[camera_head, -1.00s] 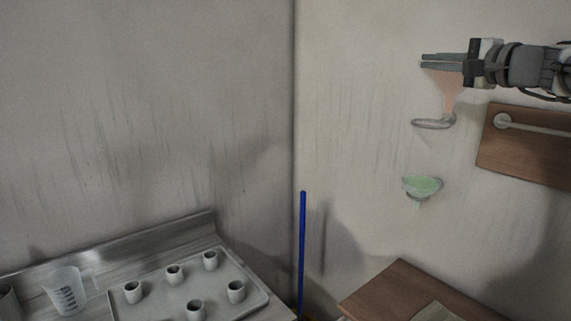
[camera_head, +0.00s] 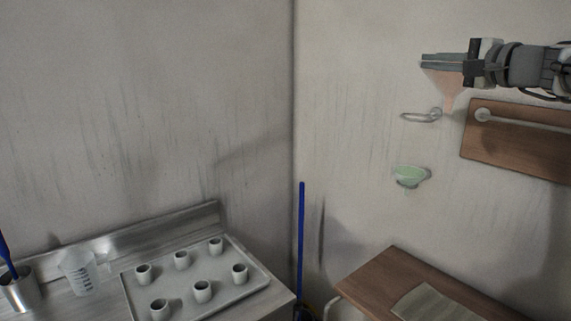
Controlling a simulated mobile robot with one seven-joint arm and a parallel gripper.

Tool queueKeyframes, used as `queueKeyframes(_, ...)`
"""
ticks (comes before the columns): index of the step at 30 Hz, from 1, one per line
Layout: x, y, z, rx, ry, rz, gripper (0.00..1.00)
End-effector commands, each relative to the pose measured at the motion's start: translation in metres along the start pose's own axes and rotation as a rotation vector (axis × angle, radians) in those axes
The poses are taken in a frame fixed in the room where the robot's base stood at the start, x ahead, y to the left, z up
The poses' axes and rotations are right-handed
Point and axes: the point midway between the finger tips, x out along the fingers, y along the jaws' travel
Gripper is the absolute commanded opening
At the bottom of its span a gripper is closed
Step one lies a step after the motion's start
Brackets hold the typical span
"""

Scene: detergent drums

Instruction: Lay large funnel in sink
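The large funnel (camera_head: 452,84) is translucent pale orange, wide end up and spout down. It hangs in the air at the upper right, in front of the wall. My gripper (camera_head: 442,61) reaches in from the right edge, level, with its fingers shut on the funnel's wide top. The funnel's spout tip shows beside an empty wall ring (camera_head: 421,116); they look apart. A smaller green funnel (camera_head: 410,175) sits lower on the same wall. No sink basin can be made out in this view.
A steel counter (camera_head: 105,266) at lower left bears a tray (camera_head: 228,290) of several small cups, a measuring jug (camera_head: 80,272) and a metal pot (camera_head: 19,291). A blue pole (camera_head: 301,240) stands in the corner. A wooden table (camera_head: 385,268) and wall board (camera_head: 515,143) are at right.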

Motion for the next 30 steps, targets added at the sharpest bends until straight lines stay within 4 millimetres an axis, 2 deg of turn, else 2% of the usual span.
queueKeyframes(3, 0.0, 0.0, 0.0, 0.0, 0.0, 0.0, 0.0)
queueKeyframes(11, -0.003, 0.085, 0.027, 0.009, -0.078, 0.005, 0.0)
queueKeyframes(17, -0.007, 0.172, 0.055, 0.014, -0.162, 0.004, 0.0)
queueKeyframes(24, -0.013, 0.304, 0.097, 0.02, -0.287, 0.004, 0.0)
queueKeyframes(30, -0.016, 0.384, 0.122, 0.016, -0.364, 0.002, 0.0)
